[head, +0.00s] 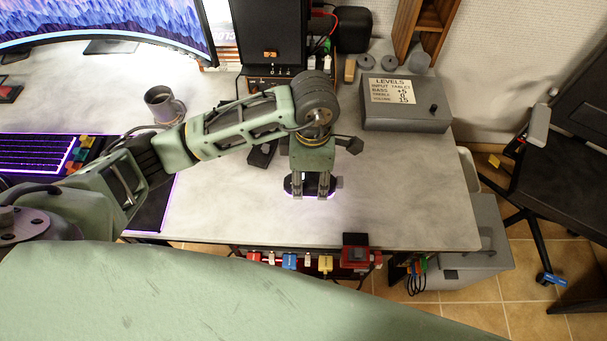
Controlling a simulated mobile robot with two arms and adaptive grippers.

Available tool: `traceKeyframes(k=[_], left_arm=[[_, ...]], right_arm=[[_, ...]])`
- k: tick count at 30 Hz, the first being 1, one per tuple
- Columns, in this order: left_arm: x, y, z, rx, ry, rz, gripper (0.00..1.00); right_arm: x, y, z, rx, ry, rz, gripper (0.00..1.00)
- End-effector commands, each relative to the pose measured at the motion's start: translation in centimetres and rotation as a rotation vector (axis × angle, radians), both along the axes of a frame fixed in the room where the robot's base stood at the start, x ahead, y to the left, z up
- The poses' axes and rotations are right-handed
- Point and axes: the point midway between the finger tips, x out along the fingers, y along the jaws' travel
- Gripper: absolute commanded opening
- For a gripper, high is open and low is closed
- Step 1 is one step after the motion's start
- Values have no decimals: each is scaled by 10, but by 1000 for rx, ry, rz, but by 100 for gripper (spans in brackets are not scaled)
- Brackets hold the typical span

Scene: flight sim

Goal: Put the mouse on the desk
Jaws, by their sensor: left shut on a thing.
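The mouse (295,187) is a dark, flat, rounded thing with a purple-white glow along its lower edge. It is at the right half of the light grey desk (410,200), close to the front edge. My left gripper (312,188) points down and is shut on the mouse, with its fingers over the mouse's middle. The mouse looks to be at or just above the desk surface; I cannot tell if it touches. The gripper hides part of it. My right gripper is not in view.
A grey box labelled LEVELS (408,112) stands at the back right of the desk. A mug (163,104), a lit keyboard (40,153) and a curved monitor (110,20) are on the left. A black chair (565,130) stands right of the desk. Desk surface right of the gripper is clear.

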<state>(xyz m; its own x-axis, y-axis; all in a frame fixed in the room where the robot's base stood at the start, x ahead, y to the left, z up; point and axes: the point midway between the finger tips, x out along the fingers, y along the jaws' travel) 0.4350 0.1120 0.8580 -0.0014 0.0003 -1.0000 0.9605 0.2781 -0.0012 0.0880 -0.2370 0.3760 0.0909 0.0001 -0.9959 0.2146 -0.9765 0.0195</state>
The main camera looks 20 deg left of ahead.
Motion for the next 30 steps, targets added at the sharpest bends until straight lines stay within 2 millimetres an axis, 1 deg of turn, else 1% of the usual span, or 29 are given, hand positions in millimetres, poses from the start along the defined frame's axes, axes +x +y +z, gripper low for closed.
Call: traceKeyframes(k=[1, 3, 6, 9, 13, 18, 20, 27, 30], left_arm=[[8, 8, -4, 1, 3, 7, 17], [17, 17, -13, 1, 2, 4, 17], [27, 24, -20, -2, 2, 2, 17], [32, 28, -25, -2, -1, 0, 17], [32, 29, -33, -1, 3, -1, 17], [31, 28, -57, -1, 4, -1, 17], [31, 28, -64, -2, 3, -1, 17], [32, 28, -66, -2, -1, -3, 17], [32, 28, -70, -1, 0, -3, 17]], right_arm=[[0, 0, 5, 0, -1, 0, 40], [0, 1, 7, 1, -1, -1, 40], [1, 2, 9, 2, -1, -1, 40], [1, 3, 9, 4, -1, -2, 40], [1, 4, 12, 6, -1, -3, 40], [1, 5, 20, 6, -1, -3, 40], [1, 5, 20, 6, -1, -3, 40], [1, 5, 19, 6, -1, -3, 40], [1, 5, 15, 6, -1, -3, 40]])
